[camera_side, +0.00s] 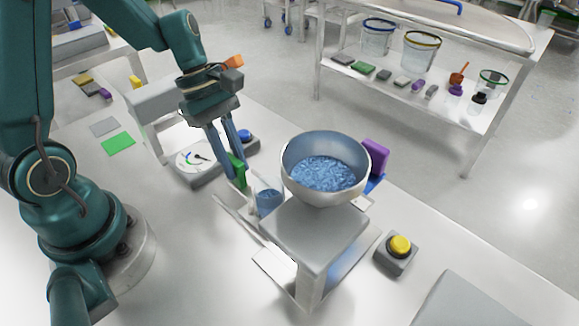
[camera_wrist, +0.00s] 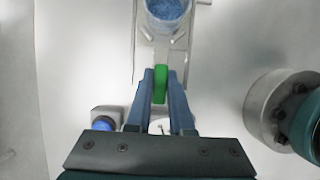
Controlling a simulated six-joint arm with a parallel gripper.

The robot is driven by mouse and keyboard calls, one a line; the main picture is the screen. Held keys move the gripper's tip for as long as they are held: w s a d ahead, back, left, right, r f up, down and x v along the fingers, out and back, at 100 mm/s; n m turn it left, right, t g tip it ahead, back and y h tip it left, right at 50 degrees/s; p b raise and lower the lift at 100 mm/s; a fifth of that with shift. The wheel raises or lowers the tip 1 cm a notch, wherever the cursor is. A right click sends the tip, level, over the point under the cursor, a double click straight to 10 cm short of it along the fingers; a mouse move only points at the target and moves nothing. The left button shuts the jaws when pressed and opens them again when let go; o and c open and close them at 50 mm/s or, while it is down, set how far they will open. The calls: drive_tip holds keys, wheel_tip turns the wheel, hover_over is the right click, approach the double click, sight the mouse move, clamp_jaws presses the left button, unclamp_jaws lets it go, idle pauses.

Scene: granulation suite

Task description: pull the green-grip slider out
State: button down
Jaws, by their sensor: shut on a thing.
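The green grip (camera_side: 237,168) of the slider stands up at the left end of a pale rail beside the hopper stand. My gripper (camera_side: 236,178) points down and is shut on this green grip. In the wrist view the green grip (camera_wrist: 160,84) sits between the two blue fingertips (camera_wrist: 161,78). The slider plate (camera_wrist: 166,46) runs from the grip toward a clear cup of blue granules (camera_wrist: 167,10) at the top. The cup (camera_side: 268,200) stands between the grip and the hopper stand in the side view. Part of the slider is hidden by the fingers and stand.
A steel bowl (camera_side: 325,168) of blue granules sits on a grey stand (camera_side: 312,235), with a purple block (camera_side: 375,156) behind it. A green card (camera_side: 118,144) lies left.

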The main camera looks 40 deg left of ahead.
drive_tip(key=shift+a, duration=1.45)
drive_tip(key=c, duration=0.8)
unclamp_jaws()
drive_tip(key=v, duration=0.5)
drive_tip(key=shift+r, duration=0.1)
